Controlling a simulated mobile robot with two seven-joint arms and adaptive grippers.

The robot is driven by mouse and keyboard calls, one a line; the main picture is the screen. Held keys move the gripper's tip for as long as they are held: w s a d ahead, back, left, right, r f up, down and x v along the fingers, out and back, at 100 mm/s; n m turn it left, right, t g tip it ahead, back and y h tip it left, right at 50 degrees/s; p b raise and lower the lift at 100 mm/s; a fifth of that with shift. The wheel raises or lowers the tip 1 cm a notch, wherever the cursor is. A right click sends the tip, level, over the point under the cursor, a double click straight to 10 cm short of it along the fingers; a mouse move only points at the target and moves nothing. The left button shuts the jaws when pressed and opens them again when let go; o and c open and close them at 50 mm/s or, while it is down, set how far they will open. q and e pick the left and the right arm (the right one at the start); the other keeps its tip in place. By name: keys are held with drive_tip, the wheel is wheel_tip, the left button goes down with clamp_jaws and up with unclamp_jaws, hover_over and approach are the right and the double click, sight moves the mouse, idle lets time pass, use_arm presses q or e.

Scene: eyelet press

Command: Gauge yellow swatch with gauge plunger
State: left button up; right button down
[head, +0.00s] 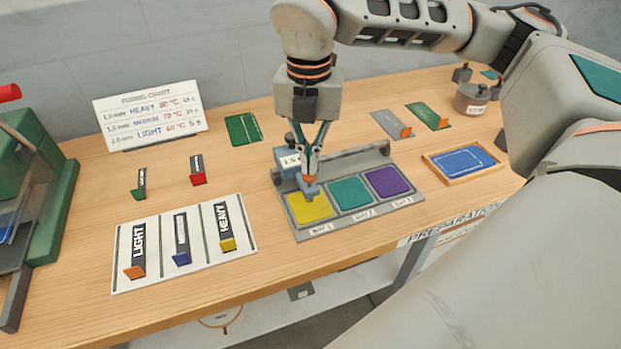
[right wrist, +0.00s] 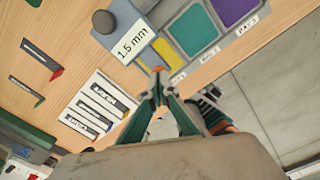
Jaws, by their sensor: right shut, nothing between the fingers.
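The yellow swatch (head: 310,208) lies in the leftmost place of a grey gauge tray, beside a teal swatch (head: 349,193) and a purple swatch (head: 388,181). The blue gauge (head: 287,163) stands at the tray's left end; its display reads "1.5 mm" in the right wrist view (right wrist: 132,42). Its plunger (head: 310,191) is over the yellow swatch's upper edge, partly hidden by my gripper. My right gripper (head: 309,176) is shut and empty, pointing down with its fingertips at the plunger top. My left gripper is out of view.
A white board (head: 160,262) with LIGHT, MEDIUM and HEAVY lanes lies at left front. A fusing chart (head: 150,114) stands behind it. A green press (head: 50,190) is at far left. A framed blue swatch (head: 463,162) and a round weight (head: 471,98) are at right.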

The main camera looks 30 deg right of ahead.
drive_tip(key=shift+r+p, duration=1.2)
drive_tip(key=shift+r, duration=0.95)
